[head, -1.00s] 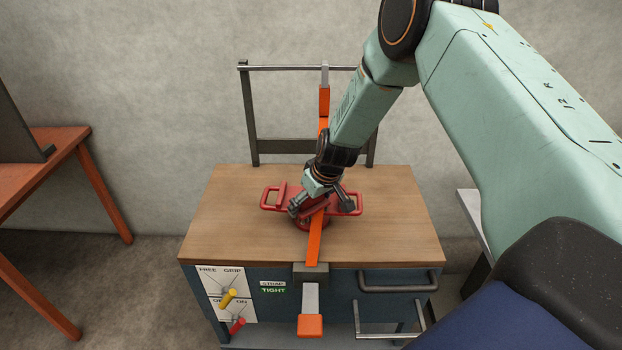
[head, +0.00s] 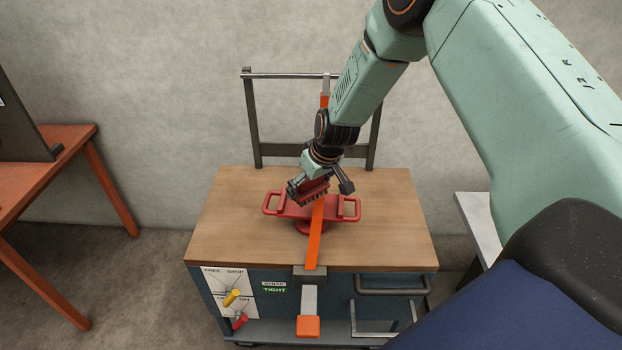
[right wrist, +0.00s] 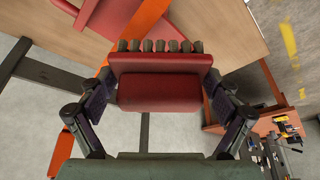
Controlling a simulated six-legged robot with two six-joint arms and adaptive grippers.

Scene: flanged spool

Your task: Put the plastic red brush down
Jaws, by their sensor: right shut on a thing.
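My right gripper (head: 319,188) is shut on the red brush (head: 313,193), which has a row of dark bristles. In the right wrist view the red brush (right wrist: 158,92) sits between the two fingers of the right gripper (right wrist: 158,78), bristles toward the top of the picture. In the head view the brush appears just above the red flanged spool (head: 283,210), which has a loop handle at each side. I cannot tell if they touch. An orange strap (head: 315,240) runs over the spool. My left gripper is not in view.
The wooden bench top (head: 235,230) is clear left and right of the spool. A dark frame with a rail (head: 290,75) stands behind it. The front carries yellow (head: 231,297) and red (head: 240,321) levers and a sign (head: 274,290) reading TIGHT. An orange-brown table (head: 50,165) stands left.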

